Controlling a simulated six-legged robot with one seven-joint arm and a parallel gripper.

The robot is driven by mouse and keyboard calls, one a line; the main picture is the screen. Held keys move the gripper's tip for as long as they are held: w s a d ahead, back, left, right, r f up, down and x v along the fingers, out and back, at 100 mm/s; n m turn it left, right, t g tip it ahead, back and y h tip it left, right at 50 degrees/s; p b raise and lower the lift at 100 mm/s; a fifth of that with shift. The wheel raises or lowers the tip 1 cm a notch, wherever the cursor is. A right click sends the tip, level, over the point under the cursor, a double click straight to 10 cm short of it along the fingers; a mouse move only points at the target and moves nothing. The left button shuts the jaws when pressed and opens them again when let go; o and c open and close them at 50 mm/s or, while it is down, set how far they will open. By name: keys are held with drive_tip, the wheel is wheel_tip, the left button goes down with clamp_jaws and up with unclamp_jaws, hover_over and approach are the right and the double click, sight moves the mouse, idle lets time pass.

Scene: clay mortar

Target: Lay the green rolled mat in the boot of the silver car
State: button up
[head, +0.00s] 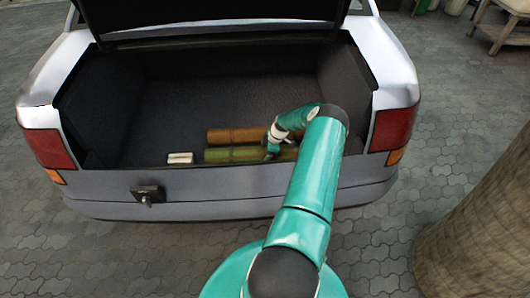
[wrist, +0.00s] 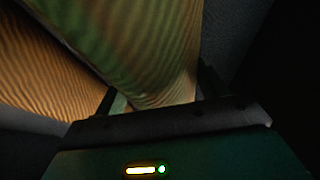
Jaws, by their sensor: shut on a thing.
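The silver car (head: 240,185) has its boot open, and I look into the dark boot (head: 200,100) from behind. The green rolled mat (head: 232,155) is inside the boot, lengthwise left to right near the rear sill. My gripper (head: 273,150) is shut on it near its right part. In the wrist view the green mat (wrist: 145,45) runs between my two fingers (wrist: 160,92). I cannot tell whether the mat touches the boot floor.
An orange-brown roll (head: 240,134) lies just behind the green mat, roughly parallel; it also shows in the wrist view (wrist: 45,70). A small pale box (head: 180,158) sits left of the mat. The deeper boot floor is clear. A thick trunk-like column (head: 475,235) stands at right.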

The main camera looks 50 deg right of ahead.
drive_tip(key=o, duration=1.5)
drive_tip(key=v, duration=1.4)
drive_tip(key=shift+w+d, duration=0.1)
